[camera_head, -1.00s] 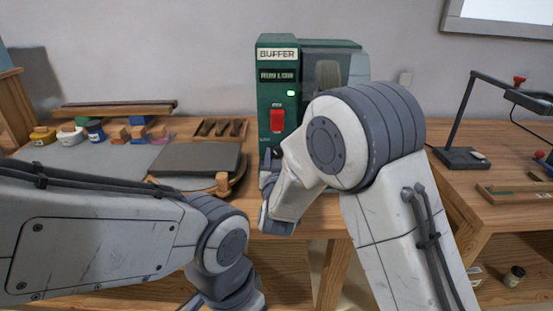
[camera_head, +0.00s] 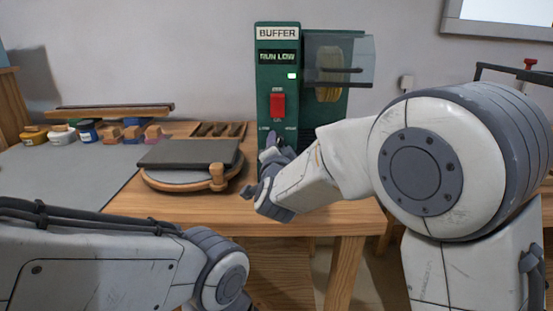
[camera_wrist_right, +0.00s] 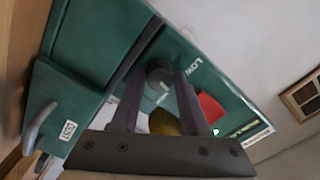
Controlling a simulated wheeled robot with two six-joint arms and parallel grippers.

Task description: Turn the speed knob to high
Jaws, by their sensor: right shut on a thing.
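The green BUFFER machine (camera_head: 262,100) stands at the back of the bench. Its display (camera_head: 277,57) reads RUN LOW, and a small light (camera_head: 292,76) below it is lit. The speed knob (camera_wrist_right: 159,73) is a grey round knob in the right wrist view, between the fingertips of my right gripper (camera_wrist_right: 163,88). My right gripper is shut on it. In the head view my right gripper (camera_head: 272,150) is at the lower front of the panel, just under the LOW and HIGH labels, and hides the knob. My left gripper is out of view below the frame.
A red switch (camera_head: 278,105) sits just above the knob, and a clear guard (camera_head: 340,60) covers the wheel at right. A round turntable with a dark slab (camera_head: 190,152) lies left of the machine.

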